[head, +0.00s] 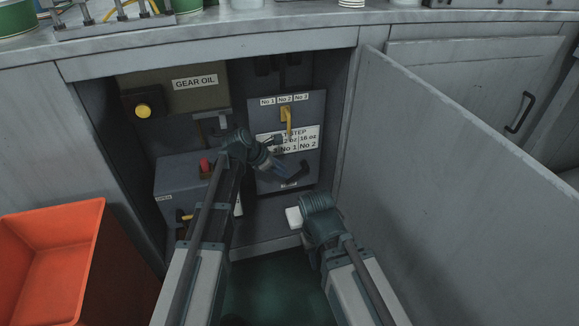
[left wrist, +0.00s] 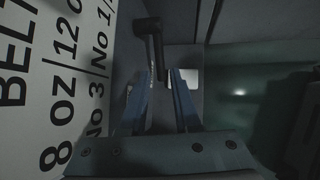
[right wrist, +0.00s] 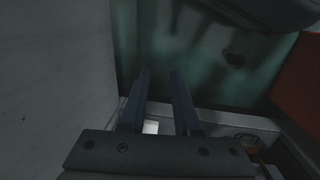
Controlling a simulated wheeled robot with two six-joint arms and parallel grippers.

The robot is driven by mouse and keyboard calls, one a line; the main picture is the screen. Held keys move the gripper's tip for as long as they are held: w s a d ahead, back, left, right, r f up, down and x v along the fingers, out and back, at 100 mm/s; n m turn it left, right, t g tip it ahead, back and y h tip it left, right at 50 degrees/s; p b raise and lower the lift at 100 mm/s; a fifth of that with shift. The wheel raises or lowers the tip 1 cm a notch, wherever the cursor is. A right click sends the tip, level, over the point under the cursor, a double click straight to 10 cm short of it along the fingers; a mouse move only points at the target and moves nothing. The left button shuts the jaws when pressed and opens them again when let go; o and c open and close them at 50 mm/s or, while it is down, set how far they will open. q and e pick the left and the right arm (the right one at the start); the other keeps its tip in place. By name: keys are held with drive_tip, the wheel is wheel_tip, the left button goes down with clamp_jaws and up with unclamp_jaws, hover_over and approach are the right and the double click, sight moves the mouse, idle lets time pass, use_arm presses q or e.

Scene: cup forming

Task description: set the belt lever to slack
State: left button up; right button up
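The black lever (head: 298,172) sits low on the grey belt panel in the open cabinet, with a small label under it too small to read. In the left wrist view the black lever (left wrist: 148,28) reaches down between the fingertips. My left gripper (head: 280,171) is at the lever's left in the head view. Its fingers (left wrist: 161,78) are apart, with the lever's end between them; I cannot tell whether they touch it. My right gripper (right wrist: 158,75) is open and empty; its fingers are hidden in the head view.
A yellow lever (head: 287,121) is at No 2 above the "STEP" label (head: 300,142). A red knob (head: 205,164) tops a box at the left. The open door (head: 440,190) bounds the right side; an orange bin (head: 50,265) stands at the left.

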use_arm(q)
drive_tip(key=p+v, duration=0.3)
drive_tip(key=v, duration=0.2)
drive_tip(key=shift+s+a+r, duration=0.1)
drive_tip(key=shift+a+r, duration=0.05)
drive_tip(key=shift+r, duration=0.15)
